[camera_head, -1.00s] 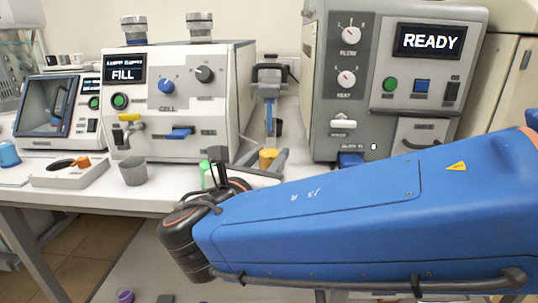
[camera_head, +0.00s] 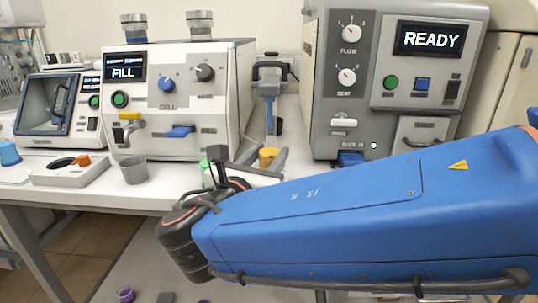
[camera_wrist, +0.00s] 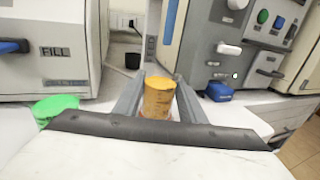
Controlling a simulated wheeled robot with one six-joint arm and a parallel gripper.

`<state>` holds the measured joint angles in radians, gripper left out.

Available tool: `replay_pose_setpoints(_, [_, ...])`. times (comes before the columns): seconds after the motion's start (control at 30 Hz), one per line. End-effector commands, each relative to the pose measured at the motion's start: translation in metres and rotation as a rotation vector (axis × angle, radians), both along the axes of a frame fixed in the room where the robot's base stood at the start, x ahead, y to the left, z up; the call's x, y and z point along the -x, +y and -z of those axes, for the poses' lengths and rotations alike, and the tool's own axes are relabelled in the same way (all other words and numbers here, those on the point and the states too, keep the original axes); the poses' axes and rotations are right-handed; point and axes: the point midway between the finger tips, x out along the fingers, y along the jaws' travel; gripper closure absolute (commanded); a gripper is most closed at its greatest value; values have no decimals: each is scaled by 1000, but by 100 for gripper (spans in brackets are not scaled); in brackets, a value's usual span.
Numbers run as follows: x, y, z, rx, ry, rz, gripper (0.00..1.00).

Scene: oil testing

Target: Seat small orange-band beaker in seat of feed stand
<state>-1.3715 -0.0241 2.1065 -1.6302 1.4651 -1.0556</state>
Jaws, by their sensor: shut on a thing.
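The small orange-band beaker (camera_head: 268,157) is upright between the two grey fingers of my gripper (camera_head: 262,160). In the wrist view the orange beaker (camera_wrist: 158,97) shows between the fingers, which are shut on it. It is held over the front of the bench, between the two large machines. A grey upright stand (camera_head: 270,85) with a clamp-like head and a blue post stands behind it; it may be the feed stand. The beaker is in front of this stand and apart from it. No seat can be made out clearly.
The white FILL machine (camera_head: 175,105) is on the left, the grey READY machine (camera_head: 330,110) on the right. A grey cup (camera_head: 133,172) and a white tray (camera_head: 45,176) stand on the left bench. A green thing (camera_wrist: 57,105) is beside my gripper. A power socket (camera_wrist: 122,22) is behind.

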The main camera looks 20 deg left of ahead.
Motion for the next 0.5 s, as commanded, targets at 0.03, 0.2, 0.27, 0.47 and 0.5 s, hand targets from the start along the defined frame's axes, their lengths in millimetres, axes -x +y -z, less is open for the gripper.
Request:
replay_pose_setpoints(0.03, [0,0,0,0,0,0,88])
replay_pose_setpoints(0.2, [0,0,2,0,0,0,88])
replay_pose_setpoints(0.27, [0,0,3,1,0,0,88])
replay_pose_setpoints(0.47, [0,0,9,0,0,0,88])
replay_pose_setpoints(0.5, [0,0,10,0,0,0,88])
